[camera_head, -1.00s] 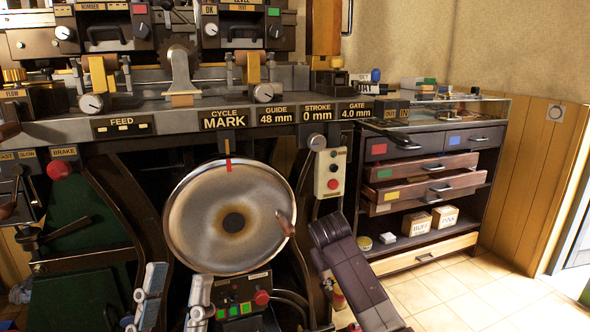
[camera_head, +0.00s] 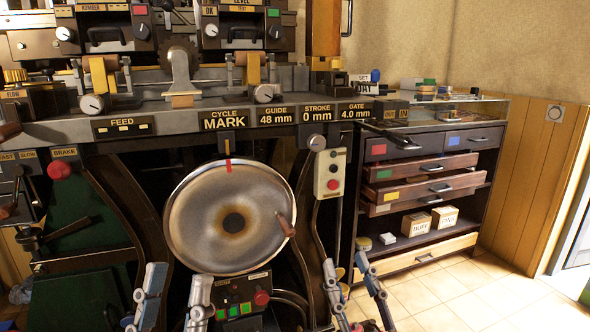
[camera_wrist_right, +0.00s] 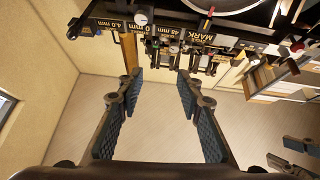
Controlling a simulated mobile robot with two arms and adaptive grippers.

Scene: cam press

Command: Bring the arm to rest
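My left gripper (camera_head: 178,280) is at the bottom left of the head view, below the large round metal handwheel (camera_head: 205,225). Its two fingers point up and stand apart with nothing between them. My right gripper (camera_head: 346,265) is at the bottom centre, right of the handwheel and in front of the drawer cabinet. Its fingers also point up, spread and empty. In the right wrist view the right gripper (camera_wrist_right: 160,80) is open, with only wall and floor between its fingers. The rest of both arms is below the head view.
The press bench (camera_head: 185,118) with MARK, GUIDE, STROKE and GATE labels spans the left and middle. A hanging button box (camera_head: 330,172) is above my right gripper. Tiled floor (camera_head: 470,295) is clear at lower right.

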